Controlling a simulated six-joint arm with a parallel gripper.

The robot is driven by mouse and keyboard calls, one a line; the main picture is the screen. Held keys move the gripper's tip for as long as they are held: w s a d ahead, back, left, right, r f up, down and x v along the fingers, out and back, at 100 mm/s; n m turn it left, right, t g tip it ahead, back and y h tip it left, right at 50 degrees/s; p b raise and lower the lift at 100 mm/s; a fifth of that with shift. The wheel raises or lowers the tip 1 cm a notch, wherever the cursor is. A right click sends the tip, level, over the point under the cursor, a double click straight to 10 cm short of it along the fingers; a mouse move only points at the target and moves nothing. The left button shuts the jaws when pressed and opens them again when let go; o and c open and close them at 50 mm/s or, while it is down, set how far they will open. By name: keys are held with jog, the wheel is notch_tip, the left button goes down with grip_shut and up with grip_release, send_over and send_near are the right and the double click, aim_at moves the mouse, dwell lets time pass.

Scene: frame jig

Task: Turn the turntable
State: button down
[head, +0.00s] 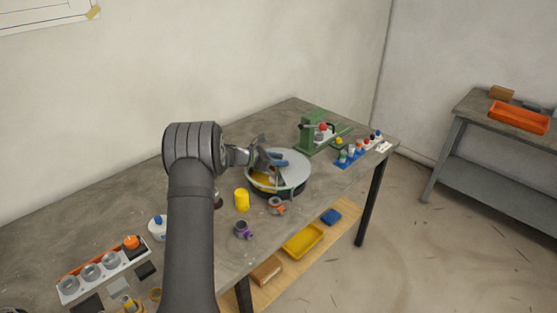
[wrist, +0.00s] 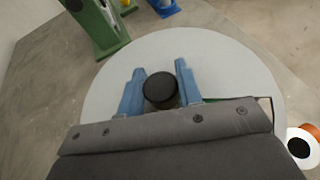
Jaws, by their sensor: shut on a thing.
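The turntable (head: 294,172) is a round light-grey disc on a dark base, on the workbench in the head view. Its pale top (wrist: 232,65) fills much of the wrist view. A black round knob (wrist: 160,88) stands up from the disc between my gripper's blue fingers. My gripper (head: 277,160) is over the disc and shut on the knob; in the wrist view its fingertips (wrist: 160,70) lie on either side of it. A yellow patch (head: 263,178) shows at the turntable's left side. My gripper and arm hide part of the disc.
A green fixture (head: 314,133) stands behind the turntable, with a blue rack (head: 349,157) of small parts to its right. A yellow cylinder (head: 242,200), an orange-and-grey part (head: 277,206) and a purple part (head: 243,230) stand close in front.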

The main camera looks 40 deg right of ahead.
jog(key=m+g+y, duration=0.2)
jog(key=m+g, duration=0.2)
jog(key=shift+y, duration=0.3)
jog(key=shift+s+m+g+y, duration=0.15)
jog(key=shift+m+g+y, duration=0.85)
jog(key=shift+m+g, duration=0.4)
jog(key=shift+m+y, duration=0.3)
jog(key=shift+m, duration=0.1)
jog(key=c, duration=1)
grip_release()
jog(key=shift+r, duration=0.1)
jog(key=r, duration=0.4)
jog(key=shift+s+r, duration=0.25)
jog(key=shift+s, duration=0.05)
jog(key=s+r, duration=0.2)
jog(key=s, duration=0.1)
jog(key=s+r, duration=0.2)
jog(key=s, duration=0.2)
jog(key=s+d+r, duration=0.1)
jog(key=s+r, duration=0.1)
jog(key=s, duration=0.2)
jog(key=shift+d+r, duration=0.1)
jog(key=shift+r, duration=0.1)
jog(key=shift+c, duration=0.5)
